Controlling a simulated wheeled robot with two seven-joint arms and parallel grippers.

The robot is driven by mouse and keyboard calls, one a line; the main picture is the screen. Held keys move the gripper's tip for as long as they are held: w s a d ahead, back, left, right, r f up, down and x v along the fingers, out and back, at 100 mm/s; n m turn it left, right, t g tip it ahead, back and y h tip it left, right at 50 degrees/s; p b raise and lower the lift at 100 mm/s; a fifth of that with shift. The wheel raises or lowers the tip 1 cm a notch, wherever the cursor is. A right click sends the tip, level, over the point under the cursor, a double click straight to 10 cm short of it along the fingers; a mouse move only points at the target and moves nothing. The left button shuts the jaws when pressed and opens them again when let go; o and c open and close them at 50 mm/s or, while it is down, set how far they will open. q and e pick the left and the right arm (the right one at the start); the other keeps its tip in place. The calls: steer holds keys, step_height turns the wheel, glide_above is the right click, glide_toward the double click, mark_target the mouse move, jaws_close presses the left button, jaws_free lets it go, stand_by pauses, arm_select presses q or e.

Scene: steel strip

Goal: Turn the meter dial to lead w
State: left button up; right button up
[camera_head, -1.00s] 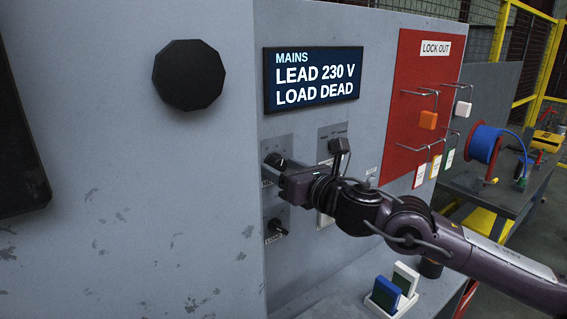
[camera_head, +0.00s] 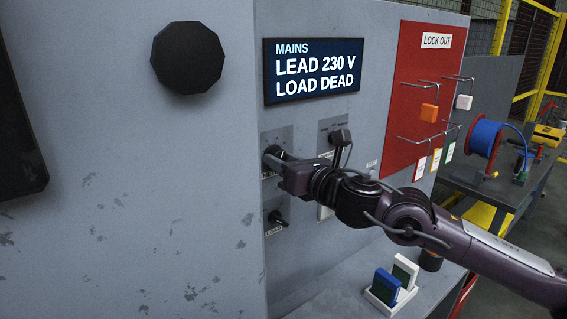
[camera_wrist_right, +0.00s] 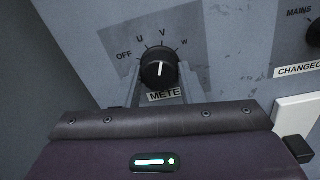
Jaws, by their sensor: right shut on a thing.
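The meter dial (camera_wrist_right: 158,69) is a round black knob on a grey plate marked OFF, U, V and W, with a METE label partly cut off below it. Its white pointer line stands nearly upright, roughly toward the V mark and left of W. My right gripper (camera_wrist_right: 159,84) has one finger on each side of the knob and is shut on it. In the head view the right gripper (camera_head: 276,160) meets the upper left knob of the panel and hides most of it. My left gripper is not in view.
A screen (camera_head: 312,71) reads MAINS, LEAD 230 V, LOAD DEAD. A lower black knob (camera_head: 277,218) sits below the dial, and a changeover switch (camera_head: 340,137) to its right. A red lockout board (camera_head: 405,150) and a small tray (camera_head: 378,302) are farther right.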

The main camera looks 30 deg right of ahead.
steer(key=shift+m+b, duration=1.75)
steer(key=shift+m, duration=1.95)
steer(key=o, duration=1)
steer(key=shift+s+f, duration=0.15)
steer(key=s+d+b, duration=0.1)
steer(key=s+b, duration=0.4)
steer(key=s, duration=0.2)
steer(key=shift+s+d, duration=0.2)
steer(key=shift+s, duration=0.05)
